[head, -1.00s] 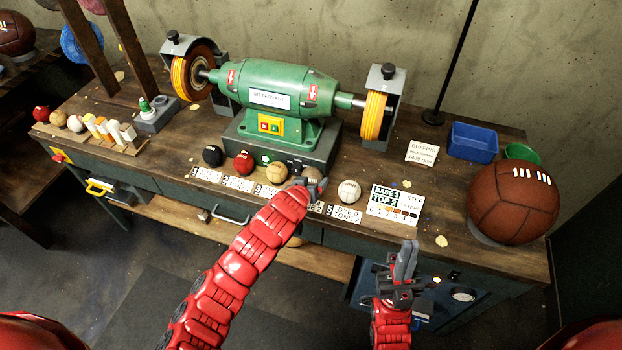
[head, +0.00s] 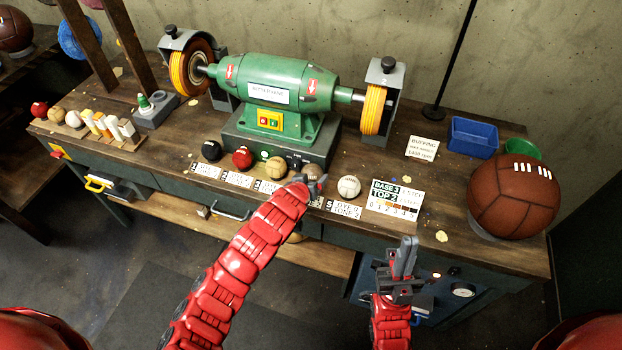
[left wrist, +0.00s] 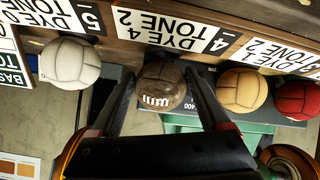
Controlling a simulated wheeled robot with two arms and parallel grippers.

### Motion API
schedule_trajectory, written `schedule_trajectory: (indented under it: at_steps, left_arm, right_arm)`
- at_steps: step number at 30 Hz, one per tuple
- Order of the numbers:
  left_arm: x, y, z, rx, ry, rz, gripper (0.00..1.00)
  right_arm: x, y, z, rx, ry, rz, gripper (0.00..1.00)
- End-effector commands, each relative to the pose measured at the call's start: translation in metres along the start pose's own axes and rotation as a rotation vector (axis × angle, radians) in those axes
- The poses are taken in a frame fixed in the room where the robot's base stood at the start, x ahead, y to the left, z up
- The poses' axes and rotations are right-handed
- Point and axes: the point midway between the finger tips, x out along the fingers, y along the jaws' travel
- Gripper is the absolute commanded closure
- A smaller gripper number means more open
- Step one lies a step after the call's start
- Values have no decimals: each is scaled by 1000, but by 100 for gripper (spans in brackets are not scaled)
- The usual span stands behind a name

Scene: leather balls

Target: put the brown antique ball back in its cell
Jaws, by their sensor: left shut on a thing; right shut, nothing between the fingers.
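The brown antique ball (left wrist: 160,87), dark and glossy with white lacing, sits between the two fingers of my left gripper in the left wrist view, behind the DYE 4 TONE 2 label (left wrist: 172,30). In the head view, the brown ball (head: 311,171) is mostly hidden behind my left gripper (head: 317,184), which is shut on it at the front of the bench. I cannot tell whether the ball touches the bench. My right gripper (head: 406,256) is shut and empty, pointing up in front of the bench's edge.
In the row, a tan ball (head: 276,168) is left of my left gripper and a cream ball (head: 349,187) right. Red (head: 242,158) and black (head: 211,150) balls are further left. The green grinder (head: 285,90) stands behind. A large brown ball (head: 513,196) is at right.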

Motion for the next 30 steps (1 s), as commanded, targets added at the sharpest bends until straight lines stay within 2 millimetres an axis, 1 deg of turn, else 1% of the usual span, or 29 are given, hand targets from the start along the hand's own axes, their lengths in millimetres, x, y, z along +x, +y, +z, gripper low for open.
schedule_trajectory:
  at_steps: [24, 25, 27, 28, 30]
  left_arm:
    - [6, -3, 9, 0, 1, -1, 60]
    - [6, -3, 9, 0, 1, -2, 17]
    - [6, -3, 8, 0, 1, -1, 4]
    - [6, -3, 9, 0, 0, -1, 0]
    - [6, -3, 9, 0, 0, -1, 0]
  right_arm:
    - [-10, 0, 2, 0, 0, 0, 100]
    - [-10, 0, 2, 0, 0, 0, 100]
    - [-9, 0, 2, 0, 0, 0, 100]
    - [-9, 0, 2, 0, 0, 0, 100]
    - [-9, 0, 2, 0, 0, 0, 100]
